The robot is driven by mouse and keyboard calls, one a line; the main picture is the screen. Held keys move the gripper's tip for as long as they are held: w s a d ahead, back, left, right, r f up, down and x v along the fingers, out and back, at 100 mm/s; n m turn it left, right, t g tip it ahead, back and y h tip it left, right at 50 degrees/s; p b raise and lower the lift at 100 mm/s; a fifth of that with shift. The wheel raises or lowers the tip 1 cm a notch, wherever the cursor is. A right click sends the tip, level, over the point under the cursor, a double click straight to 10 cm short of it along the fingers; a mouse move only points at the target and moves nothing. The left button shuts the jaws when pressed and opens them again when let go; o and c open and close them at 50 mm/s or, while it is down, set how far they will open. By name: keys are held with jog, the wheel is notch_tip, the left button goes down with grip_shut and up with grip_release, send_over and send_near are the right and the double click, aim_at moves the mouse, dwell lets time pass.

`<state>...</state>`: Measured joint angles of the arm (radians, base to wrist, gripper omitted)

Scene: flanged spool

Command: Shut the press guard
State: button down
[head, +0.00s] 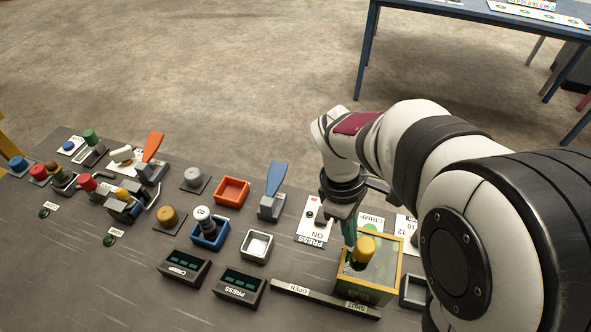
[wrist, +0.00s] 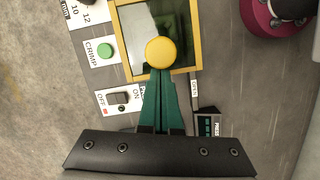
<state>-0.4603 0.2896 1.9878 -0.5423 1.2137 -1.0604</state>
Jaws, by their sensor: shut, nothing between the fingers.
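The press guard (head: 340,283) is a yellow-framed box with clear panes and a round yellow knob (head: 364,249) on top. It stands at the SHUT-labelled right end of the dark rail (head: 318,297), away from the OPEN label. In the wrist view the guard's yellow frame (wrist: 122,40) and knob (wrist: 160,52) show from above. My gripper (wrist: 161,73) has its green fingers together, empty. Their tips are right beside the knob; I cannot tell whether they touch it. In the head view my gripper (head: 349,240) is left of the knob. The guard's far side is partly hidden by my arm.
An ON/OFF press switch panel (head: 313,218) and a CRIMP panel (head: 370,222) lie behind the guard. A blue lever (head: 275,180), a white tray (head: 257,246) and two display boxes (head: 240,287) stand to the left. Bare table lies at the front left.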

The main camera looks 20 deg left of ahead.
jog(key=shift+d, duration=0.1)
jog(key=w+a+r, duration=0.2)
jog(key=a+r, duration=0.4)
jog(key=r, duration=0.4)
jog(key=s+d+f+m+y, duration=0.2)
jog(key=s+d+m, duration=0.4)
jog(key=s+m, duration=0.3)
jog(key=s+d+f+m+y, duration=0.2)
jog(key=s+d+m, duration=0.4)
jog(key=s+m, duration=0.3)
jog(key=m, duration=0.2)
jog(key=shift+s+d+m+t+y, duration=0.3)
jog(key=shift+s+d, duration=0.05)
jog(key=shift+s, duration=0.05)
jog(key=shift+f, duration=0.1)
